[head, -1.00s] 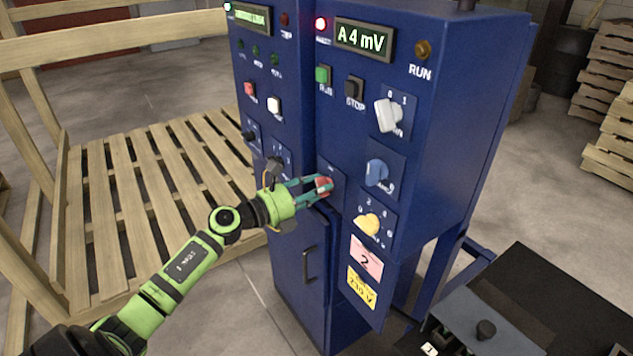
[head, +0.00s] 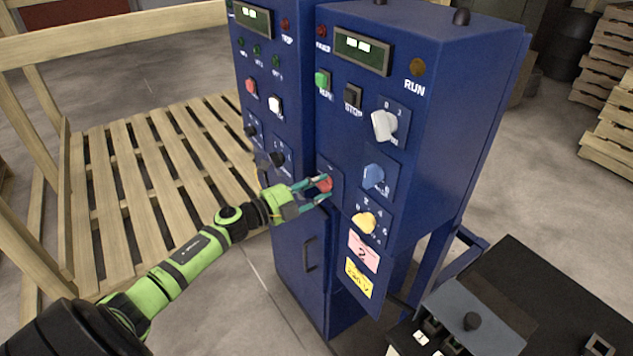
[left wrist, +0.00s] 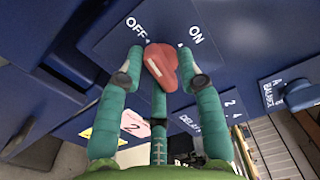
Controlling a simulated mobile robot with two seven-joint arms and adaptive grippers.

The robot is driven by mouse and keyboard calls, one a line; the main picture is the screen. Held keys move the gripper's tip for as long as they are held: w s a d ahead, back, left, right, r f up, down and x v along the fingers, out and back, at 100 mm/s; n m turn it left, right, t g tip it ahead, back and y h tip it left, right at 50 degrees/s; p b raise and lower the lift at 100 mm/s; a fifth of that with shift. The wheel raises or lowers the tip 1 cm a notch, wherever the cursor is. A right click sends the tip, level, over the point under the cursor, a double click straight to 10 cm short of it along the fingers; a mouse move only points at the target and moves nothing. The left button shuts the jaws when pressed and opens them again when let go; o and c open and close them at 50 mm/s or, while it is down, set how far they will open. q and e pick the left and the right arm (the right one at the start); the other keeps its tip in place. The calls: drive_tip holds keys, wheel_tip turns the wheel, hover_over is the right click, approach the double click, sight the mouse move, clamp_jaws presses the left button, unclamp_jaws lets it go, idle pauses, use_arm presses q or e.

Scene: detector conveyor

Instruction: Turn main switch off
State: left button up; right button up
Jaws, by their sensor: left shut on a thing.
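The red main switch knob (head: 325,185) sits low on the front of the blue cabinet (head: 440,130). In the left wrist view the red knob (left wrist: 160,68) is on a blue plate between the OFF and ON labels, its upper end near the OFF mark. My left gripper (head: 319,190) is shut on the knob; its teal fingers (left wrist: 160,85) stand around it. The fingers hide part of the knob's edge. The cabinet display (head: 362,50) shows only pale blocks, and the red lamp (head: 322,31) beside it looks dark. My right gripper is not in view.
White (head: 384,124), blue (head: 373,176) and yellow (head: 365,222) knobs are close to the right of my gripper. A dark knob (head: 277,158) is above left. A wooden pallet crate (head: 150,170) stands at the left, a dark machine (head: 500,300) at the lower right.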

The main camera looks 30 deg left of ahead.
use_arm(q)
drive_tip(key=shift+f+n+p, duration=0.25)
drive_tip(key=shift+n+p, duration=0.1)
drive_tip(key=shift+n, duration=0.55)
drive_tip(key=shift+s+d+f, duration=0.1)
drive_tip(key=shift+s+f, duration=0.05)
drive_tip(key=shift+f, duration=0.05)
drive_tip(key=o, duration=0.9)
drive_tip(key=shift+r, duration=0.1)
drive_tip(key=v, duration=1.2)
